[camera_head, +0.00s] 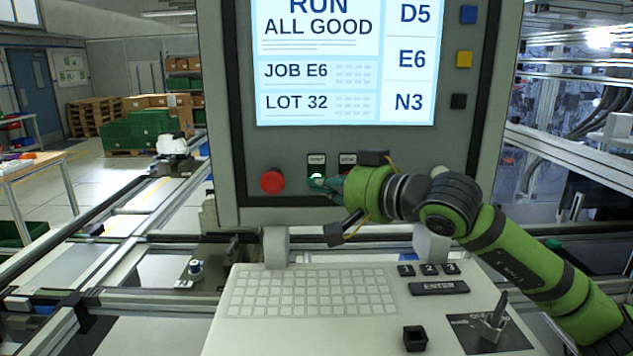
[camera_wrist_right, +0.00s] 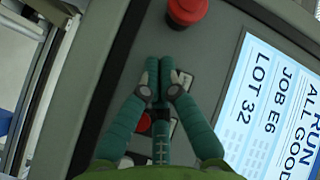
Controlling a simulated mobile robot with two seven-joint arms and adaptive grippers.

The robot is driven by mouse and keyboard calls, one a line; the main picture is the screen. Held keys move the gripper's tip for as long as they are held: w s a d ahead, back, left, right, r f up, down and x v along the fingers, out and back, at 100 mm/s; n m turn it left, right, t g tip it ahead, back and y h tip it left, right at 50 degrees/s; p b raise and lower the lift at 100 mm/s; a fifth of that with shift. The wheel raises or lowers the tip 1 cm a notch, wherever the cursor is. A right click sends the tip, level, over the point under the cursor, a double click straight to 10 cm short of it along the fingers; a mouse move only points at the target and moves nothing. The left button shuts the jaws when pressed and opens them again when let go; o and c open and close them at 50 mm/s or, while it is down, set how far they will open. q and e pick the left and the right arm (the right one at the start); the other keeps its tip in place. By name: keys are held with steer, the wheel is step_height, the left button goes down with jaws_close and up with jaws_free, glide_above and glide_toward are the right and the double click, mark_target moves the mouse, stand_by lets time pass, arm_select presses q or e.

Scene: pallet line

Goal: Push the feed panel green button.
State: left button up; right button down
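The feed panel (camera_head: 400,160) is a grey upright console with a lit screen. Below the screen, a button (camera_head: 316,176) with a bright, whitish-green glow sits under a small label, between a large red knob and a second labelled button. My right gripper (camera_head: 322,184) comes in from the right, its fingertips at the lower edge of that button. Whether they touch it I cannot tell. In the right wrist view the teal fingers (camera_wrist_right: 165,65) lie together, shut with nothing visible between them, and the green button is hidden there. My left gripper is not in view.
The large red knob (camera_head: 272,182) is just left of the fingertips. A smaller red button (camera_wrist_right: 143,122) shows beside my fingers in the wrist view.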

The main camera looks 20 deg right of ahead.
steer(key=shift+s+a, duration=0.15)
steer(key=shift+s, duration=0.3)
steer(key=s+b, duration=0.1)
steer(key=s, duration=0.1)
steer(key=s+a+b, duration=0.1)
steer(key=s+b, duration=0.1)
steer(key=shift+s+a, duration=0.15)
steer(key=shift+s, duration=0.25)
steer(key=shift+f, duration=0.1)
stand_by(0.4)
